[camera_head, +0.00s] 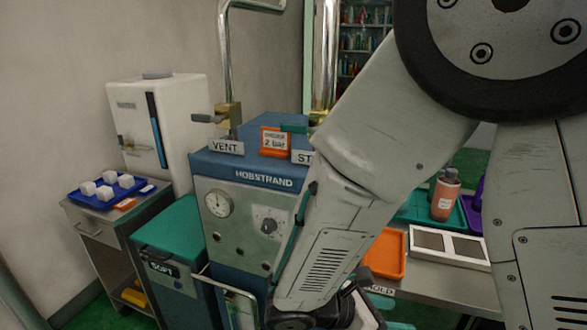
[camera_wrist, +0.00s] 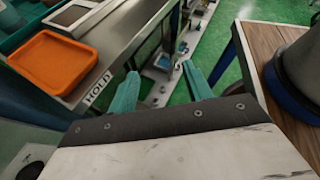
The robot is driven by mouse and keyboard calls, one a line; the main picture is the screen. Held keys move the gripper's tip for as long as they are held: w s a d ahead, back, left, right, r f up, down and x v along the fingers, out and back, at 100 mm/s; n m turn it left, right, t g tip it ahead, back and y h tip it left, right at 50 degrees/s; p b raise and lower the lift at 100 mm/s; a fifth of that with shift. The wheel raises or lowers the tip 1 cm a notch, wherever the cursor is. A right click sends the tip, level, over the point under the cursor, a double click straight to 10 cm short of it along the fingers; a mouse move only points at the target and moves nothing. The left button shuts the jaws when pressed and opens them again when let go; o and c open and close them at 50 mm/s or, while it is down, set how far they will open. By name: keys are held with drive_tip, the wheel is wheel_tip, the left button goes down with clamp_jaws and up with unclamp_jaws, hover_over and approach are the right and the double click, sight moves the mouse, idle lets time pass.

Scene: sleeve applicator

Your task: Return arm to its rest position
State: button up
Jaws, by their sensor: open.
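My gripper (camera_wrist: 160,92) shows in the wrist view with its two green fingers spread apart. Nothing is between them; the gap looks down toward the green floor and a lower shelf with small items.
An orange tray (camera_wrist: 55,62) lies on the bench. The blue Hobstrand machine (camera_head: 240,205) stands left of my arm. A salmon bottle (camera_head: 445,195) stands in a green tray. A wooden table (camera_wrist: 272,45) bounds the right in the wrist view. White cubes sit on a blue tray (camera_head: 112,199).

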drive_tip(key=s+d+r+m+y, duration=0.4)
drive_tip(key=r+m, duration=0.4)
drive_tip(key=m, duration=0.3)
drive_tip(key=s+d+r+m+y, duration=0.4)
drive_tip(key=s+r+m+y, duration=0.2)
drive_tip(key=r+m+y, duration=0.3)
drive_tip(key=shift+s+d+m, duration=0.3)
drive_tip(key=shift+s+m, duration=0.05)
drive_tip(key=shift+m, duration=0.65)
